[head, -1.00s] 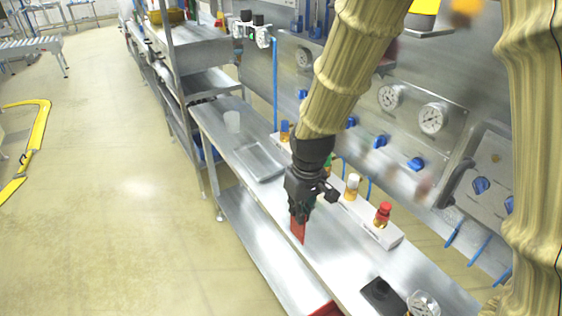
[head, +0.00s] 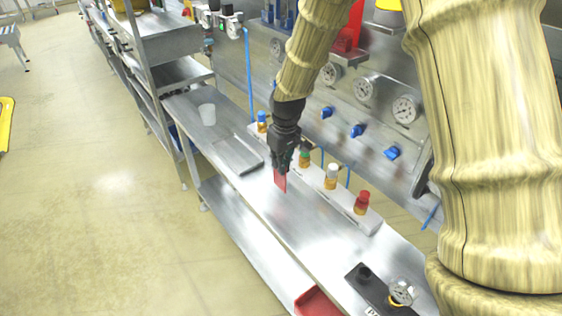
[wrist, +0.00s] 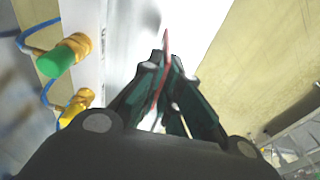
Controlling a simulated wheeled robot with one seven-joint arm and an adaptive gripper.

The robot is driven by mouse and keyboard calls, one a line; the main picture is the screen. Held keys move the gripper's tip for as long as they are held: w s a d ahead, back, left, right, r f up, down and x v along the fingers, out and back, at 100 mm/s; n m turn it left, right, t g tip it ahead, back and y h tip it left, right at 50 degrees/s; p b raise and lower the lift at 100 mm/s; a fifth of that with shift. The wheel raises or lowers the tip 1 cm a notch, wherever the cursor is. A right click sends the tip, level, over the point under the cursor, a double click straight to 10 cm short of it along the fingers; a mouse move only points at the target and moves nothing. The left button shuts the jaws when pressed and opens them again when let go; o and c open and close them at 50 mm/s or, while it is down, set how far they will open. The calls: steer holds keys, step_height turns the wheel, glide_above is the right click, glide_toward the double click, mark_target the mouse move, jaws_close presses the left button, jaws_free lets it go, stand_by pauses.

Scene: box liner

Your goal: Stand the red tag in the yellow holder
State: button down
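The red tag (head: 281,181) hangs upright below my gripper (head: 281,168) over the steel bench. In the wrist view the tag (wrist: 166,42) shows as a thin strip between the fingers of my gripper (wrist: 168,75), which are shut on it. I cannot tell whether its lower edge touches the bench. A yellow piece (head: 388,5) is cut off at the top edge of the head view, above the gauge panel; I cannot tell whether it is the yellow holder.
Bare bench lies between.

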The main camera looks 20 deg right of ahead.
steer(key=w+f+p, duration=0.1)
steer(key=f, duration=0.1)
steer(key=w+d+f+p, duration=0.1)
steer(key=f, duration=0.1)
steer(key=shift+w+p, duration=0.3)
steer(key=shift+p, duration=0.05)
stand_by(0.3)
steer(key=shift+f, duration=0.1)
steer(key=c, duration=1.6)
jaws_free()
steer(key=shift+w, duration=0.1)
steer(key=shift+c, duration=0.2)
steer(key=shift+r, duration=0.2)
